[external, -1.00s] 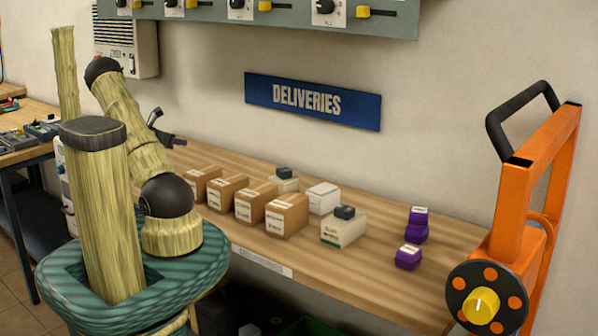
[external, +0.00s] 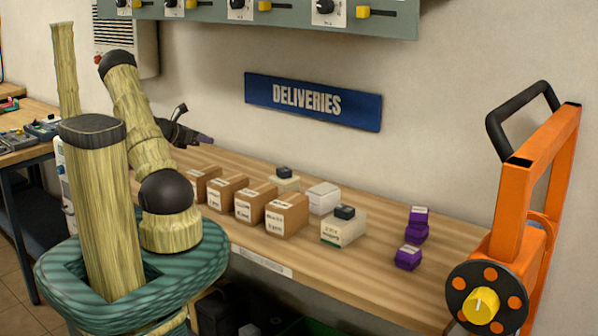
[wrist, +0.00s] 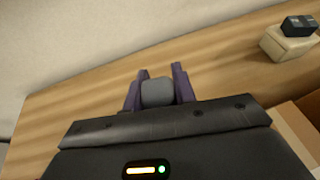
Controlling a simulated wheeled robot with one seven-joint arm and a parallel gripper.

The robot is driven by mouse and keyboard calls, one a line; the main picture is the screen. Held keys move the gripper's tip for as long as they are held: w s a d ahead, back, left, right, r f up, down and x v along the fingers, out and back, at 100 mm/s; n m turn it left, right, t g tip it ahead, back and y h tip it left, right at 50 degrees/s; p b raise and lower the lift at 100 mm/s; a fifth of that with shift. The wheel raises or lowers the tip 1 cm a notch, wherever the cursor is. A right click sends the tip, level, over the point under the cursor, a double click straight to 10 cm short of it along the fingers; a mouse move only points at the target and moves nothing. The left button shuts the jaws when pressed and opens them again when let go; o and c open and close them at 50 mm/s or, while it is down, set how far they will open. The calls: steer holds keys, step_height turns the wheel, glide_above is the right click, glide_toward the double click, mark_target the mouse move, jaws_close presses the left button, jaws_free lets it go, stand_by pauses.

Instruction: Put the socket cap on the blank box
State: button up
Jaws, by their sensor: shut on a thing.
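My gripper (external: 207,139) is raised above the back left of the wooden bench. In the wrist view its purple fingers (wrist: 158,92) are shut on a small grey rounded block, the socket cap (wrist: 157,92). I cannot make out the cap in the external view. The blank box (external: 323,197) is plain white, with no label or cap showing. It stands on the bench to the right of my gripper, well apart from it.
Two pale boxes with dark caps stand beside the blank box, one behind left (external: 285,181) and one in front (external: 343,229). Several cardboard boxes (external: 286,215) line the front. Purple blocks (external: 408,257) sit further right, before an orange frame (external: 545,190).

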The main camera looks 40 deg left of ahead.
steer(key=w+d+r+m+g+h+p, duration=0.15)
steer(key=w+d+m+h, duration=0.35)
steer(key=d, duration=0.9)
step_height(320, 180, up, 4)
steer(key=m+g+h+p, duration=0.3)
steer(key=m+g+h, duration=0.2)
steer(key=m+g, duration=0.2)
glide_above(330, 189)
steer(key=shift+r+t, duration=0.2)
steer(key=shift+t, duration=0.05)
steer(key=shift+w, duration=0.1)
steer(key=shift+a+f+p, duration=0.1)
steer(key=shift+f+p, duration=0.3)
steer(key=shift+f, duration=2.5)
steer(key=shift+n, duration=0.3)
steer(key=shift+f+p, duration=0.3)
steer(key=shift+f, duration=1.8)
